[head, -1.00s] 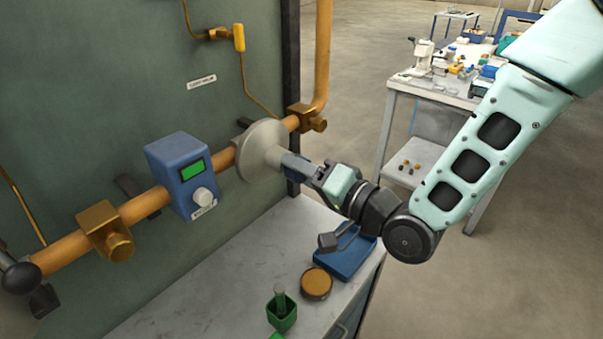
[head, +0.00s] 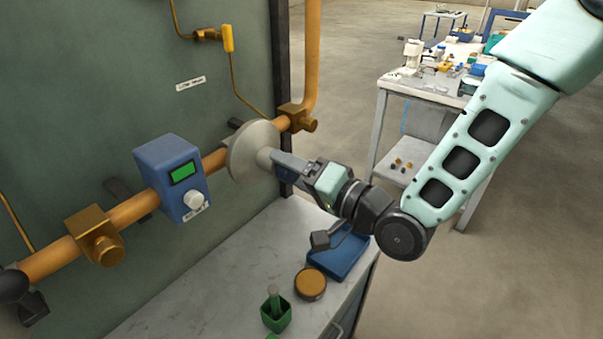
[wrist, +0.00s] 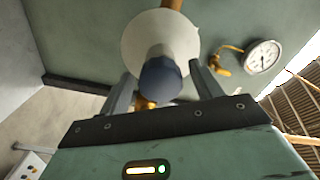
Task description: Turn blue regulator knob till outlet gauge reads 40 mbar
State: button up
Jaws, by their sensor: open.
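The blue regulator knob (wrist: 160,79) shows in the wrist view at the near end of a grey stem. The stem stands out from the pale round regulator body (head: 248,152) on the orange pipe. My gripper (wrist: 162,84) is open, with one finger on each side of the knob. I cannot tell whether either finger touches it. In the head view my gripper (head: 284,163) hides the knob. A round white dial gauge (wrist: 262,57) is right of the regulator in the wrist view; its reading is too small to tell.
A blue box (head: 172,177) with a green display and white knob sits on the pipe (head: 131,210), left of the regulator. Below, the bench (head: 230,265) holds a green cup (head: 276,313), a round brown-topped tin (head: 311,283) and a blue item (head: 341,254). A cluttered table stands behind.

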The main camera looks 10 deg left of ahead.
jog(key=shift+d, duration=0.1)
jog(key=p+v, duration=1.3)
jog(key=v, duration=0.4)
jog(key=shift+s+p, duration=0.2)
jog(key=shift+p, duration=0.15)
dwell(0.3)
